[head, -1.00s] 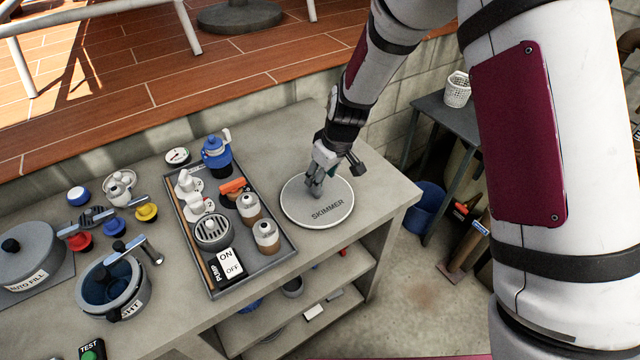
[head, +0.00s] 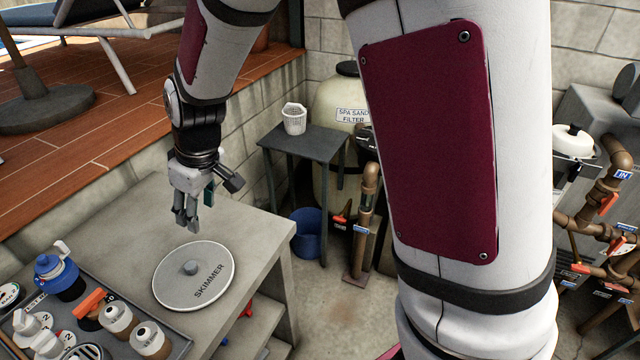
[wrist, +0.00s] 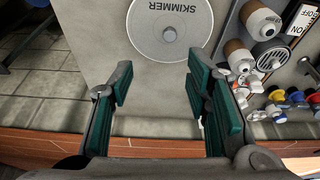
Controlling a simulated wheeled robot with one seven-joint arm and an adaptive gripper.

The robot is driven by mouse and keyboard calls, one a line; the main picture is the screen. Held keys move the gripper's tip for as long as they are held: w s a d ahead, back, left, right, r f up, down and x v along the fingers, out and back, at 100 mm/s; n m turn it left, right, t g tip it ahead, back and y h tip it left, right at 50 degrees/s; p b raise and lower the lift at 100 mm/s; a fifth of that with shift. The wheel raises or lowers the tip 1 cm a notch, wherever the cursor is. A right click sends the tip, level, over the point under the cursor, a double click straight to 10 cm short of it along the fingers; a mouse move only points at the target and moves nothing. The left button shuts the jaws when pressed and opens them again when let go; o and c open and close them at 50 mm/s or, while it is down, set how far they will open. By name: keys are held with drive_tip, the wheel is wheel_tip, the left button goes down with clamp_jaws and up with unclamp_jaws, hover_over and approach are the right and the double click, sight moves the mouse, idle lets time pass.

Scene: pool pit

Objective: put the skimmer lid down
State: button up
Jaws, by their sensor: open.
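The skimmer lid (head: 212,287) is a round pale-grey disc with a central knob and the word SKIMMER. It lies flat on the concrete counter (head: 262,232) near its right end, to the right of the tray. My gripper (head: 187,222) is above the counter, just behind the lid, apart from it and empty. In the wrist view, the lid (wrist: 150,22) with its knob shows at the top, beyond the fingertips. The gap between my green-padded fingers (wrist: 160,92) is wide and shows only bare counter.
A grey tray (head: 178,346) with valves and a blue-topped pot (head: 58,280) stands left of the lid. Right of the counter are a dark side table (head: 305,145) with a white basket (head: 294,118), and a blue bucket (head: 308,230).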

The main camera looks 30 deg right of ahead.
drive_tip(key=s+d+r+m+t, duration=0.1)
drive_tip(key=s+d+r+m, duration=0.1)
drive_tip(key=s+d+r, duration=0.3)
drive_tip(key=s+d+r+m, duration=0.1)
drive_tip(key=s+d+r, duration=0.1)
drive_tip(key=s+r, duration=0.35)
drive_tip(key=s+d+r+m+t+h, duration=0.1)
drive_tip(key=s+d+r+m, duration=0.1)
drive_tip(key=s, duration=0.4)
drive_tip(key=s+d+r+m+h, duration=0.1)
drive_tip(key=s+d+r+m, duration=0.1)
drive_tip(key=s, duration=0.5)
drive_tip(key=shift+d+r+m+t, duration=0.35)
drive_tip(key=shift+d+r, duration=0.4)
drive_tip(key=shift+d, duration=0.65)
